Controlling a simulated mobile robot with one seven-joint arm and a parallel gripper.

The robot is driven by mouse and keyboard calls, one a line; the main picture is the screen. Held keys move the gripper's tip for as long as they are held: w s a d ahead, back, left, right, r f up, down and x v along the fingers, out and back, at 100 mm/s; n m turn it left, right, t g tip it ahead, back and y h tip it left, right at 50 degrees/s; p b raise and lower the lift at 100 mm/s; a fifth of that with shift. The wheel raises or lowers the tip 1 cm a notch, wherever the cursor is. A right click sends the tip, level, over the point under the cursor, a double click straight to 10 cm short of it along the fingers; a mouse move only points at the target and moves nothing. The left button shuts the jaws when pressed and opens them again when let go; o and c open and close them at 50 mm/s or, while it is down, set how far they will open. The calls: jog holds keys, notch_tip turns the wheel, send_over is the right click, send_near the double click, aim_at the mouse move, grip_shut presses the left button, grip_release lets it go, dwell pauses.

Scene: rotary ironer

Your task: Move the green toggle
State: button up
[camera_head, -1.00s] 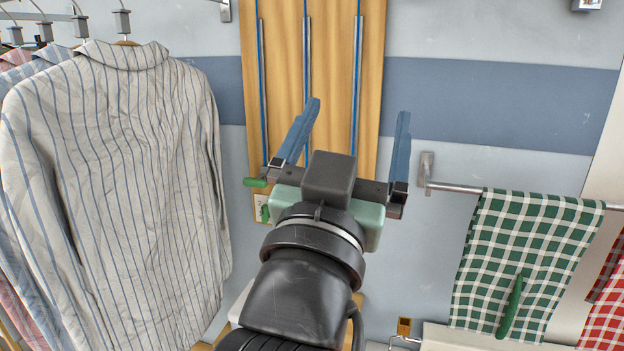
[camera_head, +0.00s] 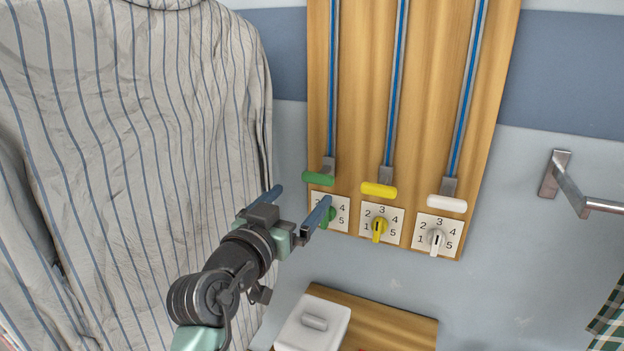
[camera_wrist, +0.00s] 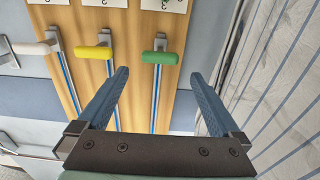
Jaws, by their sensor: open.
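A green toggle handle (camera_head: 319,178) sits at the bottom of the left blue-lined slot on a wooden board (camera_head: 424,120). It also shows in the wrist view (camera_wrist: 160,58), roughly centred between and beyond the fingertips. Below it is a green dial knob (camera_head: 328,217) on a numbered plate, partly hidden by a finger. My gripper (camera_head: 300,196) is open and empty, with blue fingers, at the lower left of the board. The wrist view shows both fingers spread (camera_wrist: 159,75), with a gap between them and the green handle.
A yellow handle (camera_head: 379,189) and a white handle (camera_head: 447,203) stand to the right, each above its own dial. A striped shirt (camera_head: 130,130) hangs close on the left. A white lidded box (camera_head: 312,326) is below. A metal rail (camera_head: 600,206) is at right.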

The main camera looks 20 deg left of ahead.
aim_at(316, 180)
jog(key=w, duration=0.6)
jog(key=shift+w+d+p, duration=0.1)
jog(key=shift+w+p, duration=0.25)
grip_shut()
